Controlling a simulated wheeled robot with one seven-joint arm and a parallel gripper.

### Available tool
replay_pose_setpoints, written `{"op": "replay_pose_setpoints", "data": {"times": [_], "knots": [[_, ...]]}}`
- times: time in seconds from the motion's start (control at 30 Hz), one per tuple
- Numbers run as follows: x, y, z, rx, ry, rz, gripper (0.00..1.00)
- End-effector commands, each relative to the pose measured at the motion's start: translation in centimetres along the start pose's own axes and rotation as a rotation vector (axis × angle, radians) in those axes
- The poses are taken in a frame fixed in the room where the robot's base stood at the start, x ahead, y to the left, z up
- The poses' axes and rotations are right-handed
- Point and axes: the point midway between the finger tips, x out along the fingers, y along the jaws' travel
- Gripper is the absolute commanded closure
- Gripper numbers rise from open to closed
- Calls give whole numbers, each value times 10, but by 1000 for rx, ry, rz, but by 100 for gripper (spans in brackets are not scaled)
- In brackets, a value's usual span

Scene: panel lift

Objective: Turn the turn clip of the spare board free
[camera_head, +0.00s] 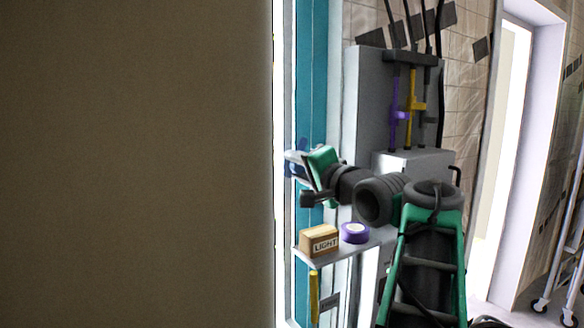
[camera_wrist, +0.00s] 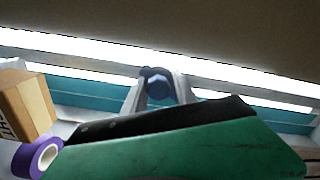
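In the wrist view a dark blue knob-like piece, which looks like the turn clip (camera_wrist: 158,86), shows between the two pale fingers of my gripper (camera_wrist: 160,90). The fingers flank it on both sides; whether they press on it or stand just clear I cannot tell. Behind it run a pale strip and a teal surface. In the head view my gripper (camera_head: 296,163) is at the teal panel (camera_head: 313,100), just right of a large brown surface's edge. A small blue patch shows there, but the clip's shape is too small to read. I cannot tell which surface is the spare board.
A large brown surface (camera_head: 135,165) fills the head view's left half. Below my gripper a shelf (camera_head: 345,250) holds a box marked LIGHT (camera_head: 319,241) and a purple tape roll (camera_head: 355,232). A grey cabinet with pipes (camera_head: 370,95) stands behind; a doorway (camera_head: 497,150) is at right.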

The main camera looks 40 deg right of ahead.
Motion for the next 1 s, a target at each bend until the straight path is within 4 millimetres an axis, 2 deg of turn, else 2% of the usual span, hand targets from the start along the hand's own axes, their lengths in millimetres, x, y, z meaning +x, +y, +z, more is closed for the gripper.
{"op": "replay_pose_setpoints", "data": {"times": [0.03, 0.2, 0.47, 0.57, 0.8, 1.0], "knots": [[0, 1, -3, 0, 8, 3, 64], [0, 1, -1, 0, 3, 3, 51], [-1, 1, 1, -1, -2, 1, 51], [-12, 3, 0, -1, 1, 2, 51], [-61, 3, -1, -3, 7, 3, 51], [-77, 1, 0, 0, 0, 2, 51]]}}
